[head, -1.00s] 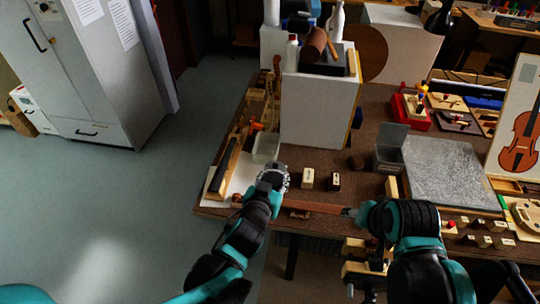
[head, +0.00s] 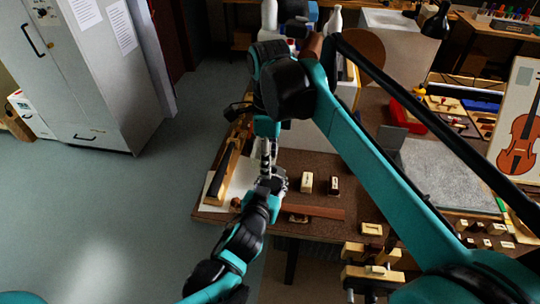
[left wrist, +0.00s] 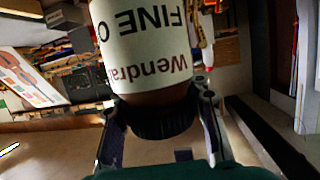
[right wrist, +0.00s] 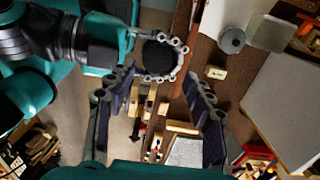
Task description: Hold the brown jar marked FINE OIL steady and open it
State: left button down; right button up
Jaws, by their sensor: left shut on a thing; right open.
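The brown jar (left wrist: 155,98) is large in the left wrist view. Its white label reads upside down there, with part of FINE OIL showing, and its black ribbed cap (left wrist: 160,122) is on. My left gripper (head: 278,181) is shut on the jar, its fingers around it close to the cap. In the right wrist view the cap (right wrist: 158,57) is a dark disc ringed by the left fingers. My right gripper (right wrist: 161,76) is open and points down at the cap, apparently still above it. In the head view my arms and grippers hide the jar.
A brown strip (head: 325,212) lies along the bench's front edge. Two small labelled blocks (head: 307,182) stand right of my left gripper. A dark long piece (head: 221,172) lies to its left. My right arm covers much of the bench middle.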

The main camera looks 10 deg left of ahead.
aim_at(269, 182)
notch_tip(269, 182, down, 7)
jog(key=shift+f, duration=0.15)
dwell(0.4)
